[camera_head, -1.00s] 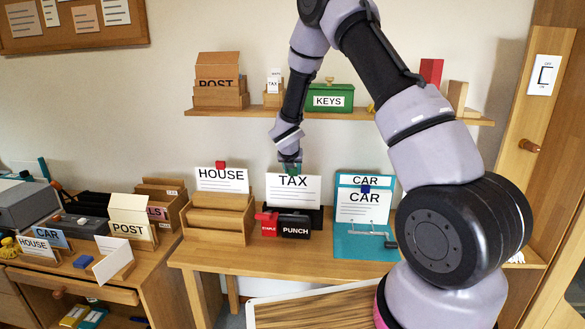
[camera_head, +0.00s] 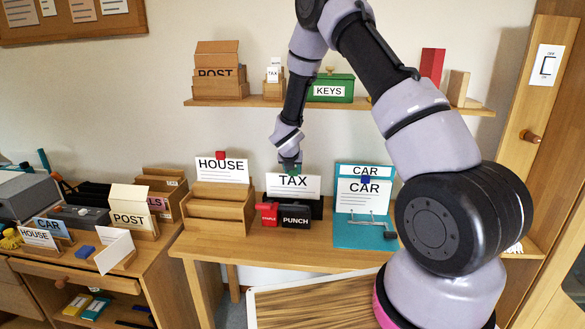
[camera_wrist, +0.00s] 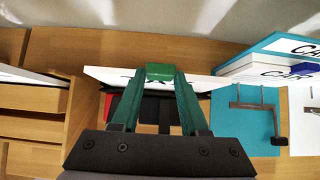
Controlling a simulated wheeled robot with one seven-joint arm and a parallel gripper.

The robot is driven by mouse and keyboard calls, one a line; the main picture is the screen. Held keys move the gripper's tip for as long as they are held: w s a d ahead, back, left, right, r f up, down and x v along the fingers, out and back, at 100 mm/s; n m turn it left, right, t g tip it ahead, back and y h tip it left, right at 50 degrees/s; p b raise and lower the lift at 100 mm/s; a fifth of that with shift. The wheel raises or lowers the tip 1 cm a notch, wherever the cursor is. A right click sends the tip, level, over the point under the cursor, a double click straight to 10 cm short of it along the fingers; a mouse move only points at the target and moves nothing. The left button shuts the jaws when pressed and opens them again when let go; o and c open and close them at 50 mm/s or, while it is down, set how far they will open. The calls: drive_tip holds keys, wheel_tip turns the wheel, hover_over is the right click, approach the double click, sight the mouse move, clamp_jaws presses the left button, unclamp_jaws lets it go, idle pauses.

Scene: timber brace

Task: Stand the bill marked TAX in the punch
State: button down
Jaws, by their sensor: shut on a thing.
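The TAX bill (camera_head: 293,186) is a white sheet with black lettering and a green clip at its top edge. It stands about upright on the middle of the desk, right behind the front of the black punch (camera_head: 296,222). My gripper (camera_head: 289,163) is above the bill and shut on its green clip (camera_wrist: 160,72), which shows between the green fingers in the wrist view. The bill's lower edge is hidden behind the punch front, so I cannot tell whether it is seated in the punch. In the wrist view the bill is mostly seen edge-on.
A red stapler (camera_head: 267,214) stands left of the punch. The HOUSE bill (camera_head: 222,170) stands in a wooden rack (camera_head: 215,212) at left. The CAR bill (camera_head: 363,196) stands in a teal holder (camera_head: 362,238) at right. A shelf (camera_head: 270,101) runs above.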

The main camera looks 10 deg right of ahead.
drive_tip(key=shift+f, duration=0.4)
unclamp_jaws()
drive_tip(key=shift+f, duration=0.1)
wheel_tip(320, 180, up, 8)
idle(1.1)
